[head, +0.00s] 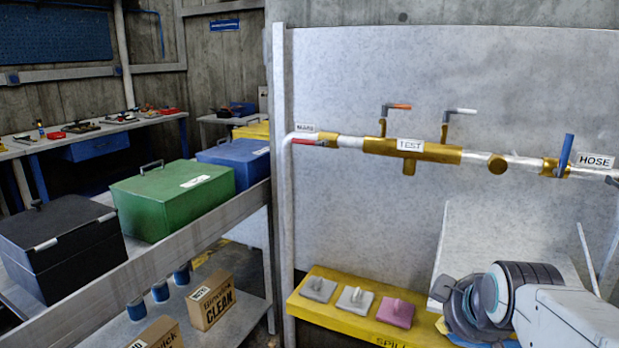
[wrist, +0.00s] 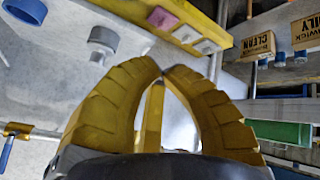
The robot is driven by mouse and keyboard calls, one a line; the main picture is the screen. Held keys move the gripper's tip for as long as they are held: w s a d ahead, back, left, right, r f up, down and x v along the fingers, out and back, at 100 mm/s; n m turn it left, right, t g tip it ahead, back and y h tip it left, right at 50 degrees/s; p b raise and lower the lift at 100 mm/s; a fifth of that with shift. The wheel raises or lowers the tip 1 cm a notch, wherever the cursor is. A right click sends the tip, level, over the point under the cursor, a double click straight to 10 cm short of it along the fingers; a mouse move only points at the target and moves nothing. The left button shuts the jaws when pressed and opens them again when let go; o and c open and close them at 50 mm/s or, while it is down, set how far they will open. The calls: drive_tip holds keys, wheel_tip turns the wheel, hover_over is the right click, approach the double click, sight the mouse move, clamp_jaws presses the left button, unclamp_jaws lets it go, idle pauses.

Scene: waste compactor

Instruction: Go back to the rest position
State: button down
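My arm (head: 530,300) is at the lower right of the head view, in front of the pale panel and beside the right end of the yellow shelf. In the wrist view, the yellow fingers of my gripper (wrist: 161,73) curve inward and their tips meet or nearly meet. I see no object held between them. A yellow bar stands in the gap behind the tips; I cannot tell what it belongs to. The fingers are hidden behind my arm in the head view.
A yellow shelf (head: 330,312) bears a pink block (head: 395,312) and two grey blocks. A pipe with valves (head: 410,150) runs along the panel above. At left, a bench holds a green box (head: 172,200), a black box (head: 62,250) and a blue box (head: 235,160).

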drive_tip(key=s+a+f+m+g+y, duration=0.1)
drive_tip(key=s+a+f+m+g, duration=0.15)
drive_tip(key=s+f, duration=0.4)
drive_tip(key=s+a+f+m+g+y, duration=0.1)
drive_tip(key=s+a+f+m+g, duration=0.2)
drive_tip(key=s, duration=0.7)
drive_tip(key=w+p+v, duration=0.1)
drive_tip(key=p+v, duration=1.1)
drive_tip(key=shift+a+r+t, duration=0.45)
drive_tip(key=shift+a+r, duration=0.1)
drive_tip(key=shift+a, duration=0.05)
